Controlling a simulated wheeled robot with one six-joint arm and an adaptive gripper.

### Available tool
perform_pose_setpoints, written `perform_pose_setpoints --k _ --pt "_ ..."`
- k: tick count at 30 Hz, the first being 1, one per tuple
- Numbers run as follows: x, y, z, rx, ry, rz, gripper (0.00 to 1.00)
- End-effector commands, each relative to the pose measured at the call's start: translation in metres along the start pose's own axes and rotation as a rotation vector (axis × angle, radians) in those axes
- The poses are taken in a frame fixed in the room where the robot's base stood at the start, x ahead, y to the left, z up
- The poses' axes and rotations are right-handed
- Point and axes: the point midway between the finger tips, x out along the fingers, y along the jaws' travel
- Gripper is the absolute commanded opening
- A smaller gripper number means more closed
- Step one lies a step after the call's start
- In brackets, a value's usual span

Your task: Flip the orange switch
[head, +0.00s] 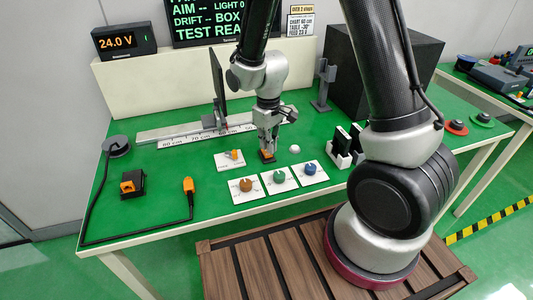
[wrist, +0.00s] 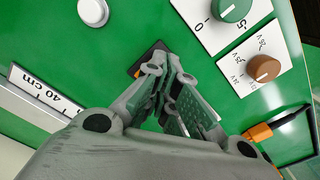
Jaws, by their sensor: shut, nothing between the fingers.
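A small black-based orange switch (head: 267,158) sits on the green bench, directly below my gripper (head: 268,147) in the head view. In the wrist view its black and orange edge (wrist: 142,66) shows just past my fingertips (wrist: 166,66), which hide most of it. My gripper is shut, points down and holds nothing. I cannot tell whether the fingertips touch the switch, or which way it is set. A second small orange part (head: 234,154) stands on a white plate just to the left of my gripper.
Three knob plates, brown (head: 246,185), green (head: 279,177) and blue (head: 310,169), lie in front. A white round button (head: 295,149) is to the right. A ruled rail (head: 190,133) runs behind. An orange-black block (head: 132,183) and an orange cabled plug (head: 188,185) lie left.

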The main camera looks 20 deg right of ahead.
Motion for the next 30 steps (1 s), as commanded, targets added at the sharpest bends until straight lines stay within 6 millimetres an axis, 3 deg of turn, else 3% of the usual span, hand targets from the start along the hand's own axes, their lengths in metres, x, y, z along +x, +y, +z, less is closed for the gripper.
perform_pose_setpoints --k 30 --pt "0.013 0.000 0.000 0.000 0.000 0.000 0.00"
